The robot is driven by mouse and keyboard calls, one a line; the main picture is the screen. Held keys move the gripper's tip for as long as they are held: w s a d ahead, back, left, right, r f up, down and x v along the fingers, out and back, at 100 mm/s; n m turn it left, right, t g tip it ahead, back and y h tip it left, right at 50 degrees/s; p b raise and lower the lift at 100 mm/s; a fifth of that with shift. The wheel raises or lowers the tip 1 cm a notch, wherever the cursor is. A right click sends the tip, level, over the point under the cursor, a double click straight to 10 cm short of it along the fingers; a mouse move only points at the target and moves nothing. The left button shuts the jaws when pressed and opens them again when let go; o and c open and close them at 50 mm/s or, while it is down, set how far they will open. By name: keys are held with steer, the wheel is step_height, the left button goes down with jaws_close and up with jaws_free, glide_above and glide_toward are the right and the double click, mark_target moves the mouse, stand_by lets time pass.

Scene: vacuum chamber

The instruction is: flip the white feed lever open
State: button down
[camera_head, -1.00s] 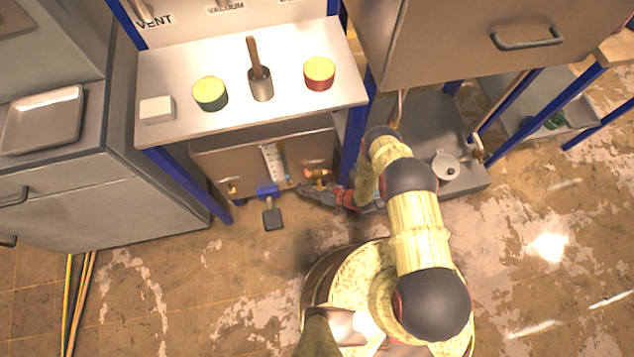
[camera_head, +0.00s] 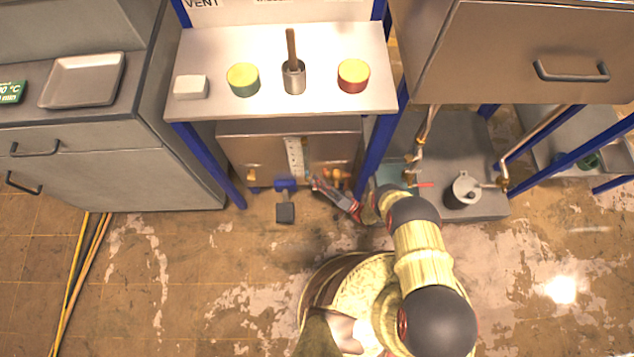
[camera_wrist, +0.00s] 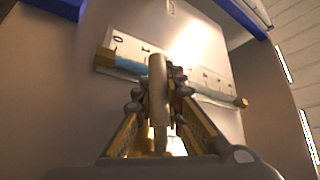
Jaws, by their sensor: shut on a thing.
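My gripper (camera_head: 315,182) is at the lower right front of the steel tank (camera_head: 245,147) under the shelf. In the wrist view its fingers (camera_wrist: 159,103) are shut on a pale grey, rod-like handle (camera_wrist: 158,78), which stands upright between them. This appears to be the feed lever; it looks grey rather than clearly white here. Its lower end and mount are hidden by the fingers. In the head view the gripper hides the lever. The level gauge (camera_wrist: 128,58), with a white scale and blue tube, is behind the handle.
A blue valve (camera_head: 286,184) with a dark paddle (camera_head: 285,212) is just left of my gripper. A brass fitting (camera_head: 336,174) and a blue frame leg (camera_head: 377,150) are close on the right. The shelf (camera_head: 215,58) overhangs, holding cups and a white block.

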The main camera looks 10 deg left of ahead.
steer(key=shift+w+r+m+t+y, duration=0.2)
steer(key=shift+r+m+t+y, duration=0.1)
steer(key=shift+r, duration=0.1)
steer(key=c, duration=1.8)
jaws_free()
steer(key=shift+s, duration=0.1)
steer(key=shift+d+f, duration=0.1)
steer(key=shift+d, duration=0.05)
steer(key=s+d, duration=0.1)
steer(key=d, duration=0.3)
steer(key=s+d, duration=0.2)
steer(key=d, duration=0.2)
steer(key=s+d, duration=0.1)
steer(key=d, duration=0.3)
steer(key=shift+s+d+f, duration=0.15)
steer(key=shift+s, duration=0.05)
